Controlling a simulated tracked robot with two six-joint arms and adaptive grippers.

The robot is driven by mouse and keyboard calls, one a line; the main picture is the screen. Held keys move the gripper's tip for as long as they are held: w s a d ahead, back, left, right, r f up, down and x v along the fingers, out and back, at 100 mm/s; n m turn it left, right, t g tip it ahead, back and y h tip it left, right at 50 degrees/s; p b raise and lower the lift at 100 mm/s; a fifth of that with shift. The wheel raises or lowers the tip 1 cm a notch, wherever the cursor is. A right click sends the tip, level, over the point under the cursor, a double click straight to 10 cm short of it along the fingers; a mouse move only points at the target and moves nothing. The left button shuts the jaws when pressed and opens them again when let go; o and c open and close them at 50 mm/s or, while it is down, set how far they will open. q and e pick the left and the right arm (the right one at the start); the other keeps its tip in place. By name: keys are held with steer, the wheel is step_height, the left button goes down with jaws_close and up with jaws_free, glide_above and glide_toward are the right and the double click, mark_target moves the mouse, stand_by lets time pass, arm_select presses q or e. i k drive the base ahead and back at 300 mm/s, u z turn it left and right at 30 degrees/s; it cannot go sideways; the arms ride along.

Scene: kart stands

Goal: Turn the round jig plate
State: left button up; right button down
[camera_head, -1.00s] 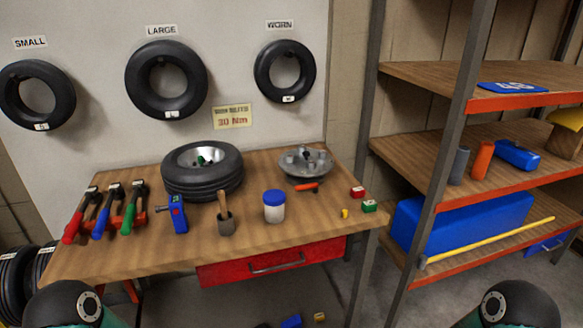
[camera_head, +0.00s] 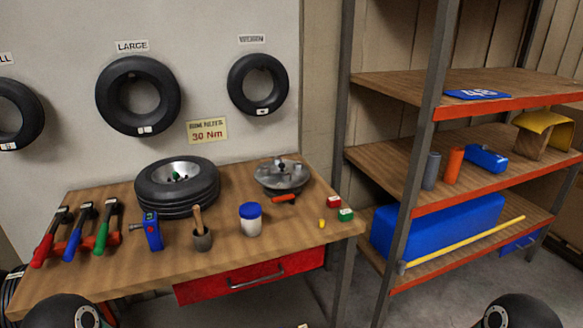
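The round jig plate (camera_head: 280,177) is a grey metal disc with several upright pegs. It lies on the right rear part of the wooden workbench (camera_head: 120,278). An orange-red handle (camera_head: 284,198) sticks out at its front edge. Only the dark rounded parts of my two arms show at the bottom left and bottom right corners. Both grippers are out of the picture, and nothing of mine is near the plate.
A tyre on a rim (camera_head: 178,188) lies left of the plate. A metal shelf post (camera_head: 420,150) stands right.

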mark_target(274, 180)
steer(key=u, duration=0.15)
steer(key=i, duration=0.8)
steer(key=z, duration=1.3)
steer(key=k, duration=1.55)
steer(key=u, duration=0.15)
steer(key=i, duration=1)
steer(key=u, duration=0.05)
